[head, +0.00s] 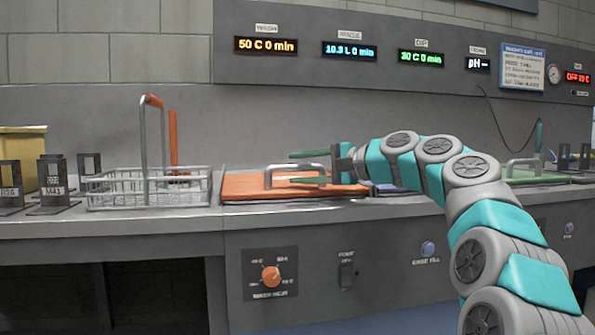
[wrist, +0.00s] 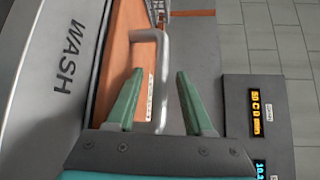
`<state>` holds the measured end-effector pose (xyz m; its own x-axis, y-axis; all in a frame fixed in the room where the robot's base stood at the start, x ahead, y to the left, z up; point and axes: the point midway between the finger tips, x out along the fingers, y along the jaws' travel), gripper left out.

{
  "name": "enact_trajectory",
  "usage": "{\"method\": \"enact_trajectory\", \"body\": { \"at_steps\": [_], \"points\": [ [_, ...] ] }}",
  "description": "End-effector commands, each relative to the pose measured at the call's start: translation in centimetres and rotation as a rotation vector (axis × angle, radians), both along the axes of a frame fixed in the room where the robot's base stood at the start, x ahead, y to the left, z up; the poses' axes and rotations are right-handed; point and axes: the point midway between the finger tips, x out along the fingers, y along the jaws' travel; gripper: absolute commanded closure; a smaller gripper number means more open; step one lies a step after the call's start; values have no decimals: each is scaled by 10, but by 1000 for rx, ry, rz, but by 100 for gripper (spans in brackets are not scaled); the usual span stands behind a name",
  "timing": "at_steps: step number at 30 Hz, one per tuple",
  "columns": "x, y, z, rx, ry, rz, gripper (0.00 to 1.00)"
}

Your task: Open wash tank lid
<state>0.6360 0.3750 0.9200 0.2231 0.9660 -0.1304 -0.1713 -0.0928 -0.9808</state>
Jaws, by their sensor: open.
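The wash tank lid (head: 245,187) is a flat orange panel lying closed on the counter in the middle of the head view. It also shows in the wrist view (wrist: 120,45), beside the word WASH. Its grey metal bar handle (head: 268,176) stands up from the lid. In the wrist view the handle (wrist: 161,80) runs between the two green fingers. My gripper (head: 308,168) is open, with one finger on each side of the handle. I see a gap between the handle and the right finger; contact with the left finger is hard to tell.
A wire basket (head: 150,188) with a tall orange-gripped handle stands left of the lid. Dark labelled holders (head: 52,182) and a yellow box (head: 22,150) are farther left. A blue lid (head: 390,188) and a green lid (head: 535,178) lie to the right. A display panel (head: 400,55) is behind.

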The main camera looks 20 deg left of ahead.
Motion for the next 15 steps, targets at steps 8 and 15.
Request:
{"method": "enact_trajectory", "body": {
  "at_steps": [8, 15],
  "points": [
    [3, 11, -3, -1, 1, 0, 48],
    [3, 11, -2, -1, 1, 0, 63]
  ]
}}
